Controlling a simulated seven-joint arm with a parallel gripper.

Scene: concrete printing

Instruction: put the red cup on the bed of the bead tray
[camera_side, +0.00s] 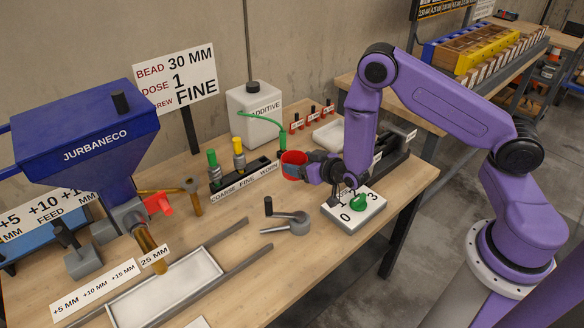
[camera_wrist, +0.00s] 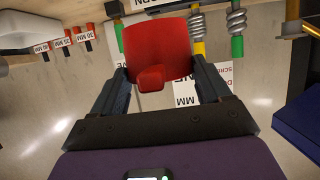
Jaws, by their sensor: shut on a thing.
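The red cup (camera_side: 292,168) is held in the air above the middle of the table, roughly upright. My gripper (camera_side: 311,168) comes from the right and is shut on it. In the wrist view the cup (camera_wrist: 158,42) sits between the two dark fingers of my gripper (camera_wrist: 159,68), its handle towards the camera. The shallow pale tray (camera_side: 190,272), which I take as the bead tray, lies between two grey rails at the front left. Its bed looks bare. The cup is well apart from it, behind and to the right.
A grey crank (camera_side: 287,222), a block of coloured augers (camera_side: 240,173) and a white dial box (camera_side: 354,210) stand nearby. The white additive bottle (camera_side: 254,110) is behind the cup.

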